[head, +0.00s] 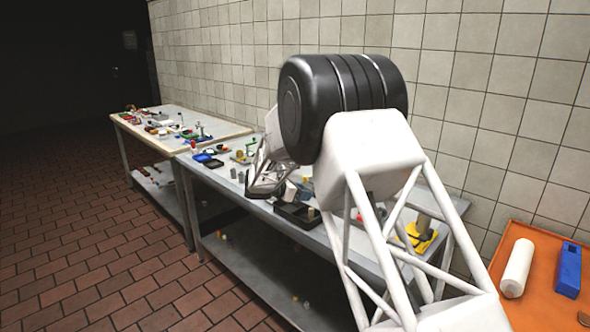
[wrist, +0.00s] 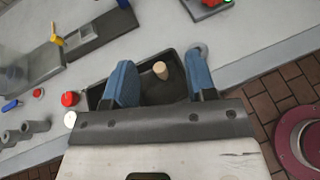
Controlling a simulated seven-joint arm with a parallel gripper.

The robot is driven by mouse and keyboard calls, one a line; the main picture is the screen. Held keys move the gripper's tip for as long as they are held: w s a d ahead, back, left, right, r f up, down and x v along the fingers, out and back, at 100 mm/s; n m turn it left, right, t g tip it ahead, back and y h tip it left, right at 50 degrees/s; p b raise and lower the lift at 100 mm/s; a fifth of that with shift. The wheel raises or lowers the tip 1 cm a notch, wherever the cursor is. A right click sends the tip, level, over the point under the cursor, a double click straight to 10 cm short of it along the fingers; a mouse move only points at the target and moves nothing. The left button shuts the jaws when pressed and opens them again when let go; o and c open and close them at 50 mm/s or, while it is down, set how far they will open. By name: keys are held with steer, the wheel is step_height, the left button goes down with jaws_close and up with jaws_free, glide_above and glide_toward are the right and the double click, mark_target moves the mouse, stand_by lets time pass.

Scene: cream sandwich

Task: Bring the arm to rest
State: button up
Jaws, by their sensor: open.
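My gripper (wrist: 160,72) is open in the wrist view, with its two blue fingers wide apart. A dark tray (wrist: 178,57) lies below and beyond the fingers. A small beige cylinder (wrist: 160,70) shows in the gap between them, apart from both, at the tray. In the head view my arm reaches over the grey table (head: 262,208), and the gripper end is mostly hidden behind my arm links. The dark tray (head: 291,217) shows there at the table's front edge.
Red (wrist: 69,99) and white (wrist: 70,119) round pieces and grey cylinders (wrist: 38,127) lie left of the tray. A dark red round object (wrist: 303,140) is past the table edge. An orange surface (head: 528,232) holds a white cylinder (head: 517,268) and blue box (head: 568,270). A tiled wall stands behind.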

steer(key=s+d+r+m+g+y, duration=0.2)
steer(key=s+d+r+m, duration=0.25)
steer(key=s, duration=0.55)
steer(key=s+d+r+m+g+y, duration=0.1)
steer(key=s+d+r+m, duration=0.35)
steer(key=s, duration=0.65)
steer(key=s+d+r+m+g+y, duration=0.25)
steer(key=s+d+r, duration=0.35)
steer(key=s, duration=0.4)
steer(key=s+f+m+t+y, duration=0.1)
steer(key=s+f+m+y, duration=0.2)
steer(key=s+m, duration=0.9)
steer(key=s+y, duration=0.3)
steer(key=s, duration=1.8)
steer(key=shift+d+t, duration=0.3)
steer(key=shift+t, duration=0.05)
